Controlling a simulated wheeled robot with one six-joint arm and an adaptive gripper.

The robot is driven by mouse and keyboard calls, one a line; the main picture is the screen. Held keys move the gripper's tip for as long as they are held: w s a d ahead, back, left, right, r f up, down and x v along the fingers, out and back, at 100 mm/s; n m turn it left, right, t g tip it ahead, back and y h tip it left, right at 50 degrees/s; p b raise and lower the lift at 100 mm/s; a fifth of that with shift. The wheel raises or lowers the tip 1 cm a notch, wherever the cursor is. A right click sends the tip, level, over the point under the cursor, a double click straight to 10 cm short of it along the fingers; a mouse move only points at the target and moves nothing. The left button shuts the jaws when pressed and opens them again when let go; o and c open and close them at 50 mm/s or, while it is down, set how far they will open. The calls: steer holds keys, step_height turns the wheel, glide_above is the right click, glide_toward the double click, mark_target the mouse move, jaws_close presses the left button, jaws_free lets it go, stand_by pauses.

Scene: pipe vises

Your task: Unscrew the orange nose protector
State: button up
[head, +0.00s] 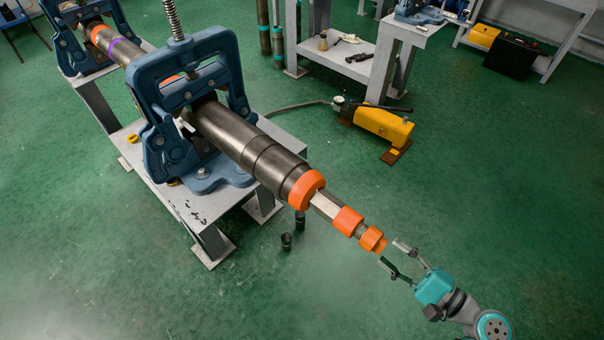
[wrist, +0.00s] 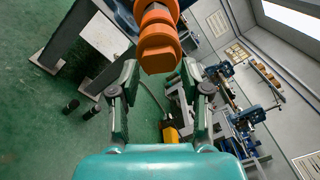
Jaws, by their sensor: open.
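The orange nose protector (head: 372,239) is the outermost orange piece on the end of a long steel tool. It also shows in the wrist view (wrist: 158,50), at the top centre. Behind it on the tool are a second orange collar (head: 347,221) and a larger orange ring (head: 306,190). My gripper (head: 392,254) is open and empty, just off the protector's free end, with its fingers pointing toward it. In the wrist view my gripper (wrist: 159,72) has one finger on each side, and the protector appears just above the gap between the tips. I see no contact.
A blue vise (head: 195,110) on a grey stand holds the steel tool (head: 240,138); another blue vise (head: 85,35) stands farther back. Small dark cylinders (head: 286,241) stand on the green floor below. A yellow pump (head: 384,125) lies behind. The floor around my gripper is clear.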

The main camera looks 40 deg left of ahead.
steer(key=m, duration=1.4)
steer(key=shift+s+m+h, duration=0.1)
steer(key=shift+m+h, duration=0.2)
steer(key=shift+m, duration=0.1)
steer(key=shift+a, duration=0.1)
steer(key=shift+a, duration=1.05)
jaws_close()
